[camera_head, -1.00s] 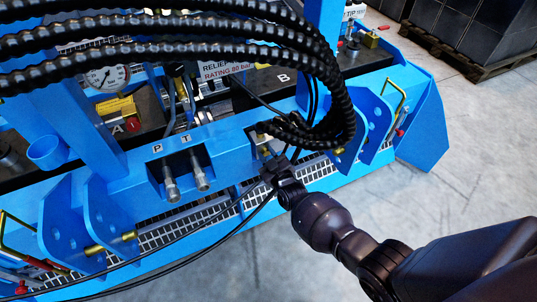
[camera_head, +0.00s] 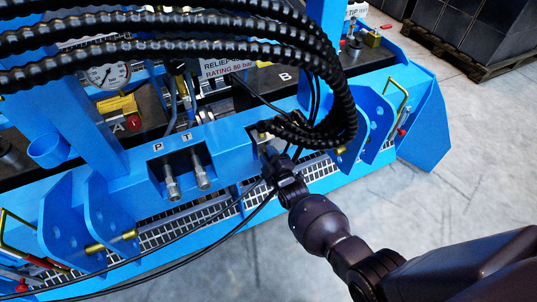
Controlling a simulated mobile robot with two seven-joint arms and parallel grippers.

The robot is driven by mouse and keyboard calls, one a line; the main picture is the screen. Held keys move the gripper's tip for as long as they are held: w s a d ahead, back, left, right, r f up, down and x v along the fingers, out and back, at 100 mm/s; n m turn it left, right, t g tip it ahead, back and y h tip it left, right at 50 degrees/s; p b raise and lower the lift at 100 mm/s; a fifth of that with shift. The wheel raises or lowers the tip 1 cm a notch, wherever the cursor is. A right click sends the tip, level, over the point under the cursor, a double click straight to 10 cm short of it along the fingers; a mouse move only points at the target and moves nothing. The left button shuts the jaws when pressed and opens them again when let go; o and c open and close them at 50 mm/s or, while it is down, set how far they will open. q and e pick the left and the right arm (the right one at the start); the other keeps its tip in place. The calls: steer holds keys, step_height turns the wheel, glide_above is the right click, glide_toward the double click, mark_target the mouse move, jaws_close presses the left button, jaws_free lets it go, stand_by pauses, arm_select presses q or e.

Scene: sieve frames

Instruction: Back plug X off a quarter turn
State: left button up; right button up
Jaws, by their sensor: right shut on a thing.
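My right gripper (camera_head: 271,160) is at the blue recess to the right of the P and T ports, under the hanging black hoses. Its jaws are shut on a small part there, which I take to be plug X; the jaws and hoses hide nearly all of it, and no X label can be read. A bit of brass (camera_head: 262,137) shows just above the jaws in the recess. My left gripper is not in view.
Thick ribbed hoses (camera_head: 190,52) arch across the top and drop beside my right gripper. Two thin cables (camera_head: 190,237) run past it. Metal couplings (camera_head: 172,184) hang at P and T. A gauge (camera_head: 109,74) stands left. Open floor (camera_head: 420,230) lies front right.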

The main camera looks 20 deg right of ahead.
steer(key=shift+s+f, duration=0.1)
steer(key=shift+f, duration=0.05)
steer(key=o, duration=0.9)
